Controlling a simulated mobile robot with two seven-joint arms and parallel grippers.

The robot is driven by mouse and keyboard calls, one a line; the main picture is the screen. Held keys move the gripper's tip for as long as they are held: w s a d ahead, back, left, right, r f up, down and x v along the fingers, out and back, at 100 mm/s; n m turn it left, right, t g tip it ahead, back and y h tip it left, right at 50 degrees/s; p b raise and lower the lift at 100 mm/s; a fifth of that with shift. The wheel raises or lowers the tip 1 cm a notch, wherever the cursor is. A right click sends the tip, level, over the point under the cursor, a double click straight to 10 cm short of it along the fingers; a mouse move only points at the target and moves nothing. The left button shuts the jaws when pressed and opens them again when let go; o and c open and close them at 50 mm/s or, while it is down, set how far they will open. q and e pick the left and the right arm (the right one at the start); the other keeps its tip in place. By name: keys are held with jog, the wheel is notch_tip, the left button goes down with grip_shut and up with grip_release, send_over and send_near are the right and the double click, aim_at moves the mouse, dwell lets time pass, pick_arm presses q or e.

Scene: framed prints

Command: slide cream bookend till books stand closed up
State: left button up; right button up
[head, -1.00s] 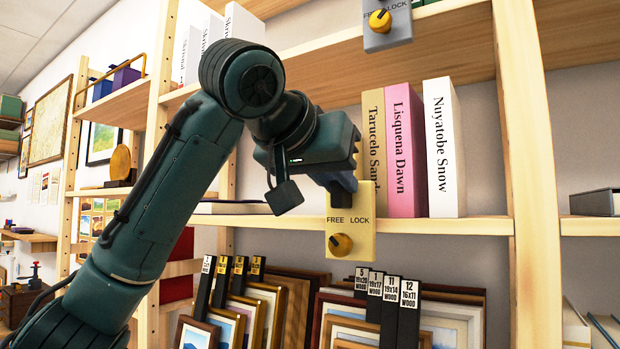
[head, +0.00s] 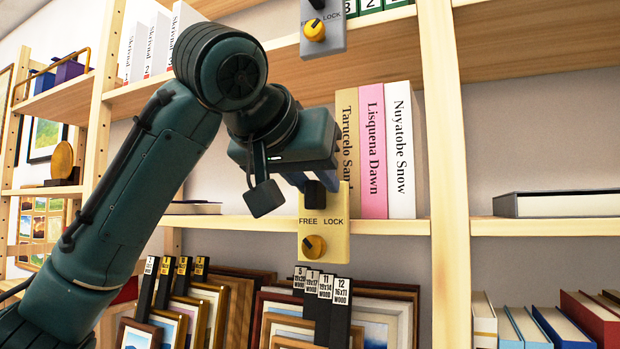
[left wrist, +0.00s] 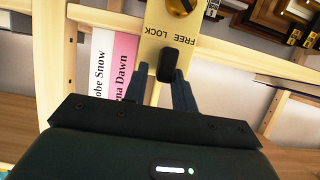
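The cream bookend (head: 338,224) shows its front plate, marked FREE and LOCK, at the shelf's front edge. It carries a yellow knob (head: 313,247) and a black handle (head: 314,194). The tan book (head: 348,135), pink book (head: 373,150) and white book (head: 401,150) stand upright side by side; the plate covers the tan book's lower part. My left gripper (head: 308,183) is at the handle. In the left wrist view, its fingers (left wrist: 166,88) are apart on either side of the handle (left wrist: 168,65), with a small gap at the left. My right gripper is not visible.
A wooden post (head: 445,180) stands right of the books. Framed prints and black labelled tabs (head: 325,300) fill the space below the shelf. A grey bookend plate (head: 323,42) hangs from the shelf above. A flat grey box (head: 560,204) lies at right.

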pick_arm(q)
jog(key=shift+o, duration=1)
jog(key=shift+a, duration=0.1)
jog(key=b+v, duration=0.3)
jog(key=v, duration=1)
